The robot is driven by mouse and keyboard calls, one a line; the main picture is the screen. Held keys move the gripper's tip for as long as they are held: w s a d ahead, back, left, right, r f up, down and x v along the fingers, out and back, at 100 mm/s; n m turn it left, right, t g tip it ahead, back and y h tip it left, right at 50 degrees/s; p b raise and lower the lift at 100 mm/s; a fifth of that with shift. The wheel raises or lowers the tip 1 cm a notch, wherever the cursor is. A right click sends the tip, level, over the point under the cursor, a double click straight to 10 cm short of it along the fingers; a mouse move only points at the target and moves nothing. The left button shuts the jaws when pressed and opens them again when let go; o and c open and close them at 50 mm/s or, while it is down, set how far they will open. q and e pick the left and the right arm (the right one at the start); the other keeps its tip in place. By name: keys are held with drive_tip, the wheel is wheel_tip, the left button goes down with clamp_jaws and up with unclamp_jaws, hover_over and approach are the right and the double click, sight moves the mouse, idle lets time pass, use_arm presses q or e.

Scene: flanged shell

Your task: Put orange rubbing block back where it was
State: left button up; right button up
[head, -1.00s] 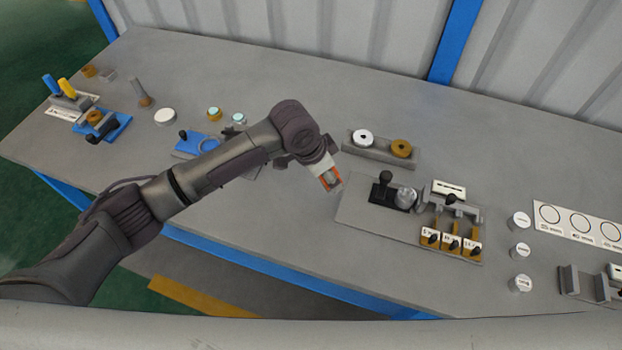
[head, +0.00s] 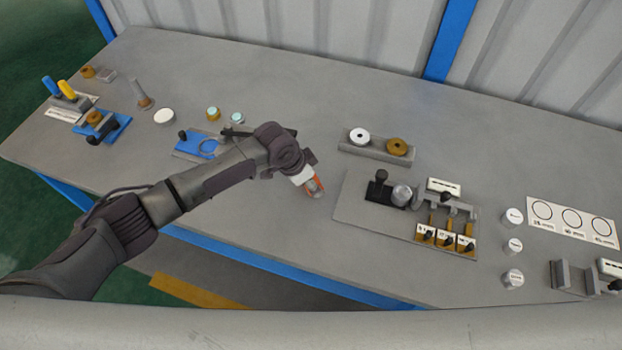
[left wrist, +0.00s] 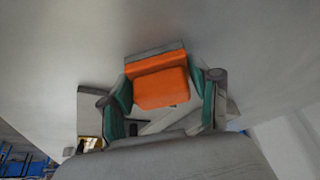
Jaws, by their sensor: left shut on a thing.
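The orange rubbing block (left wrist: 160,85) is held between the two fingers of my left gripper (left wrist: 160,100) in the left wrist view. The block has a grey layer along its far edge. In the head view my left gripper (head: 314,188) is over the middle of the bench, left of the grey plate with the black-knobbed fixture. Only a little orange (head: 308,192) shows there, the rest hidden by the gripper. I cannot tell its exact height above the bench. My right gripper is not in view.
A grey holder (head: 372,151) with a white ring and a brown ring stands behind the gripper. The grey fixture plate (head: 352,207) is to the right. A blue fixture (head: 192,148) is behind my left arm. Bare bench (head: 270,225) lies in front.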

use_arm(q)
drive_tip(key=o, duration=1.1)
drive_tip(key=shift+r, duration=0.35)
drive_tip(key=b+v, duration=0.1)
drive_tip(key=v, duration=0.6)
drive_tip(key=shift+s+a, duration=0.1)
